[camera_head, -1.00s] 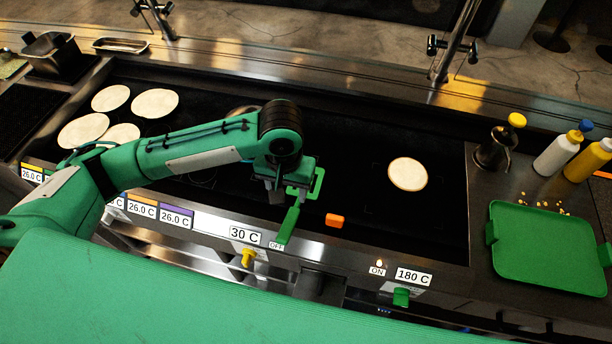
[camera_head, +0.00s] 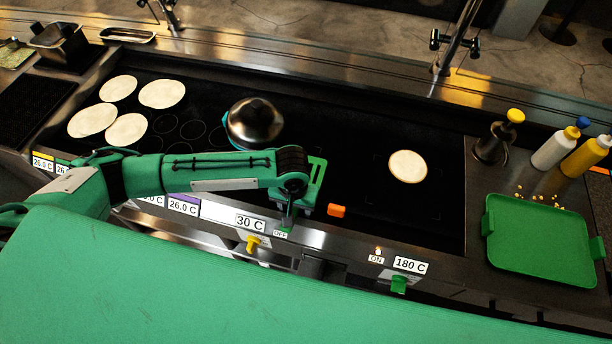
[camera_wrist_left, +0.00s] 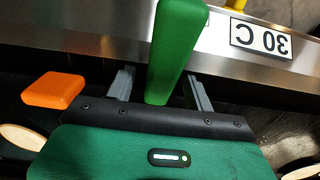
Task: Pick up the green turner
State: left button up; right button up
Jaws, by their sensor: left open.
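The green turner lies at the front edge of the griddle. In the left wrist view the turner's green handle (camera_wrist_left: 177,50) runs between the two grey fingers. My left gripper (camera_head: 288,217) is over the handle with its fingers apart, one on each side; it also shows in the left wrist view (camera_wrist_left: 161,88). Small gaps seem to show between the handle and the fingers. My right gripper is not in view.
An orange block-like piece (camera_head: 337,211) lies close to the right of the gripper. A metal dome (camera_head: 255,123) stands behind my arm. One tortilla (camera_head: 407,166) lies on the right of the griddle, several on the left. A green tray (camera_head: 540,245) is at the right.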

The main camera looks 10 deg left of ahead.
pick_arm(q)
jog(key=c, duration=1)
jog(key=shift+c, duration=0.2)
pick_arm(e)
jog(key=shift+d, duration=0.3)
